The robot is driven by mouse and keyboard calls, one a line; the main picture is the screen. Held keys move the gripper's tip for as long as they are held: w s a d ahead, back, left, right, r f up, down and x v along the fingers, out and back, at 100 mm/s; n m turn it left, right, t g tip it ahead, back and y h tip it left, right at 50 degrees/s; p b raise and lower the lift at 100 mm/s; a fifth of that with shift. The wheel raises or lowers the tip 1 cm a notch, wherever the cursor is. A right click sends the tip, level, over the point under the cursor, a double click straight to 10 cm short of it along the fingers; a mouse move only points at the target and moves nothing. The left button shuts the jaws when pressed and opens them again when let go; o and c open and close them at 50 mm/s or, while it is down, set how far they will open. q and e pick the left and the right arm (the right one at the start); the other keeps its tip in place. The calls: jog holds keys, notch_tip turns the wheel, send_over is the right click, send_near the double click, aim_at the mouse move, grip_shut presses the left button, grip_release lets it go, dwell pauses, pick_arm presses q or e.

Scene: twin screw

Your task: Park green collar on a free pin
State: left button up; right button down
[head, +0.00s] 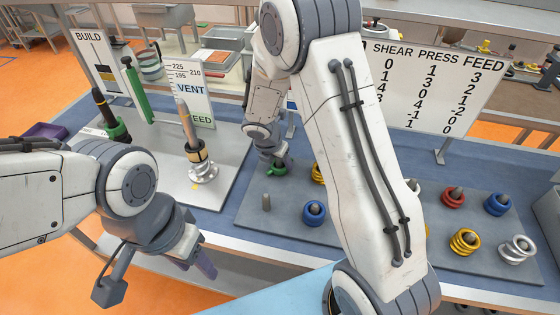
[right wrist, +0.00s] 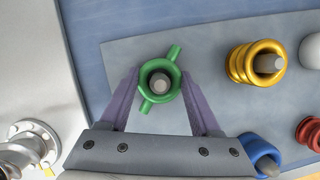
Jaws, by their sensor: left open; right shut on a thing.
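The green collar (right wrist: 142,103), a ring with two stub handles, is between the purple fingers of my right gripper (right wrist: 160,84). A grey pin (right wrist: 160,83) shows through its hole. I cannot tell for sure how far down the pin the collar sits. In the head view the collar (head: 278,171) is at the back left of the grey pin board, below my right gripper (head: 270,160). A bare pin (head: 266,203) stands in front of it. My left gripper (head: 204,265) is open and empty, over the table's front edge.
The board (head: 285,228) holds more ringed pins: yellow (head: 318,173), blue (head: 315,212), red (head: 453,196) and silver (head: 518,249). Left stand two upright screws, one with a green piece (head: 118,130), one on a silver flange (head: 203,172). My right arm hides the board's middle.

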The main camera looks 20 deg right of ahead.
grip_release()
jog(key=p+v, duration=0.1)
jog(key=v, duration=0.9)
jog(key=shift+s+a+r+p, duration=0.1)
jog(key=shift+s+r+p, duration=0.05)
jog(key=shift+r+p, duration=0.15)
jog(key=s+a+r+m+g+y, duration=0.1)
jog(key=s+a+r+m, duration=0.1)
jog(key=s+a+m, duration=0.2)
jog(key=s+a+r+m+g+y, duration=0.1)
jog(key=s+a+m, duration=0.3)
jog(key=s+m, duration=0.4)
jog(key=s+a+r+m+y, duration=0.2)
jog(key=s+m, duration=0.4)
jog(key=s, duration=0.8)
jog(key=shift+s+a+r+m+g, duration=0.25)
jog(key=shift+a+r+m+g, duration=0.15)
jog(key=shift+a+r, duration=0.6)
